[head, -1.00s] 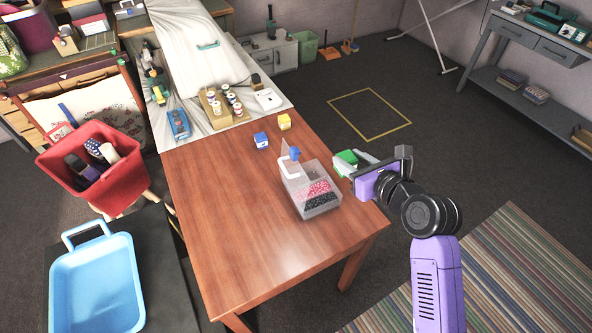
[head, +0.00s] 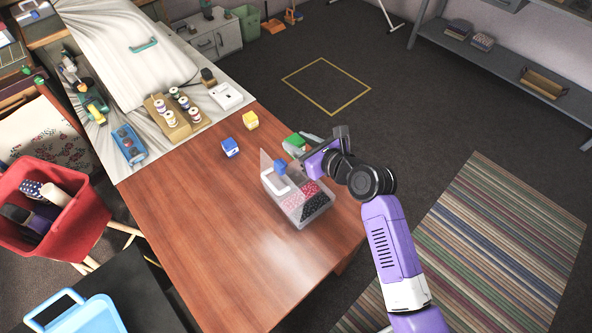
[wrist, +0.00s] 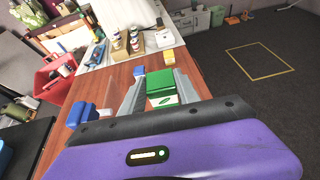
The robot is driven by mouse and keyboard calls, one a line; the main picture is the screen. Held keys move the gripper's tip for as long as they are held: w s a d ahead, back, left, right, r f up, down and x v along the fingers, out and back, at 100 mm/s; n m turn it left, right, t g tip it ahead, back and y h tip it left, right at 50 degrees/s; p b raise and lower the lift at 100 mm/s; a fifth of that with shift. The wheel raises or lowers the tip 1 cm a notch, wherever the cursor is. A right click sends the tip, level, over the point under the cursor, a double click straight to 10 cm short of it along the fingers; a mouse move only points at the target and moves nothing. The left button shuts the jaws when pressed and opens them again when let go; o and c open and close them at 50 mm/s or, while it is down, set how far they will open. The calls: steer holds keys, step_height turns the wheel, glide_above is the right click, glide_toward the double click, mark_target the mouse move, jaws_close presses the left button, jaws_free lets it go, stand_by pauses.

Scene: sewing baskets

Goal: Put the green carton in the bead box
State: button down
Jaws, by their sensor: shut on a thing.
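The green carton (head: 296,141), green with a white lower part, is between the fingers of my gripper (head: 304,148). The wrist view shows the carton (wrist: 161,86) with a grey finger on either side of it; my gripper (wrist: 158,95) is shut on it. The clear bead box (head: 313,218) stands near the table's right edge, with pink and dark beads in its compartments. Whether the carton touches the table is unclear.
A blue cube (head: 230,147) and a yellow cube (head: 251,121) stand behind the box on the wooden table (head: 205,220). A blue part (head: 280,167) shows at the lid. A tray of spools (head: 172,125) is farther back. The table's left and front are clear.

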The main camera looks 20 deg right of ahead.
step_height(320, 180, down, 12)
steer(key=shift+f+b, duration=0.15)
steer(key=shift+b, duration=1.05)
steer(key=shift+f, duration=0.1)
steer(key=shift+f, duration=0.35)
steer(key=shift+f+b, duration=0.2)
steer(key=shift+b, duration=0.15)
steer(key=c, duration=0.9)
jaws_free()
steer(key=shift+r, duration=0.25)
steer(key=p+v, duration=0.1)
steer(key=v, duration=1.1)
steer(key=shift+r, duration=0.35)
